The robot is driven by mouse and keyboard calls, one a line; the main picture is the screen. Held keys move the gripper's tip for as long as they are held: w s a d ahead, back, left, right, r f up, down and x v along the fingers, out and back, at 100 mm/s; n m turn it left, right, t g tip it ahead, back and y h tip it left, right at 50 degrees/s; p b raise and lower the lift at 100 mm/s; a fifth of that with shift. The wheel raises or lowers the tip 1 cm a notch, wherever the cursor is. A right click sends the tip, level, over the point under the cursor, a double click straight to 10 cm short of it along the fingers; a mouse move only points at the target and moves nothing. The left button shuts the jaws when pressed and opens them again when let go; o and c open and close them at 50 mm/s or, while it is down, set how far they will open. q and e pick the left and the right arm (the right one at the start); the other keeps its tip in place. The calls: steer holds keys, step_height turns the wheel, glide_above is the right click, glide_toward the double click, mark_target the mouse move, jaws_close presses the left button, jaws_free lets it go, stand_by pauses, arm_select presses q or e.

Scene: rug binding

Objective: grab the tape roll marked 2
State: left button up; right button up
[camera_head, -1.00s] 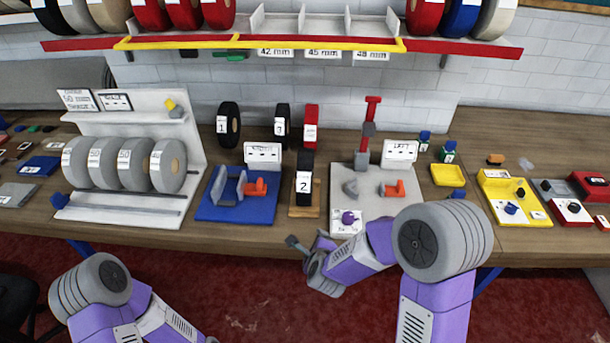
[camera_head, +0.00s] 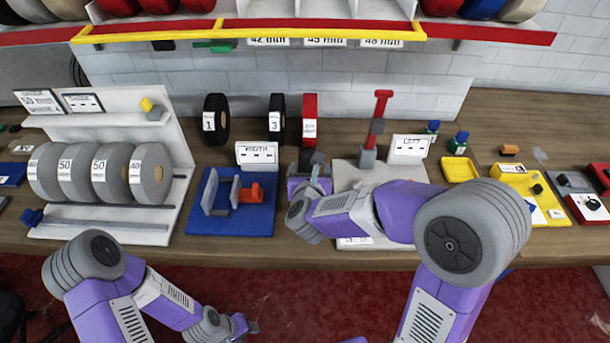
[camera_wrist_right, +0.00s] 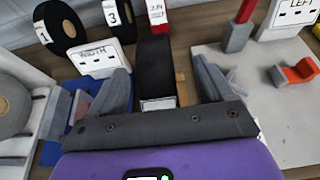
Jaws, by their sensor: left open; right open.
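The tape roll marked 2 (camera_wrist_right: 154,62) is a black upright roll. In the right wrist view it stands between the two grey fingers of my right gripper (camera_wrist_right: 160,80), with the top of its white label just showing above the gripper body. The fingers are open, one on each side, and I cannot tell whether they touch the roll. In the head view my right gripper (camera_head: 309,168) mostly covers this roll and its wooden base. My left gripper (camera_head: 243,326) is open and empty, low over the red floor in front of the bench.
Black rolls 1 (camera_head: 216,120) and 3 (camera_head: 277,118) and a red roll (camera_head: 310,118) stand behind. The blue width fixture (camera_head: 232,221) is at left and the grey left-marked board (camera_head: 384,178) at right. A rack of grey rolls (camera_head: 151,176) stands further left.

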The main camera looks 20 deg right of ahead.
mark_target(307, 165)
steer(key=x, duration=0.5)
steer(key=shift+w+a+f, duration=0.15)
steer(key=shift+w+a, duration=0.1)
steer(key=shift+w, duration=0.25)
steer(key=shift+c, duration=0.5)
jaws_close()
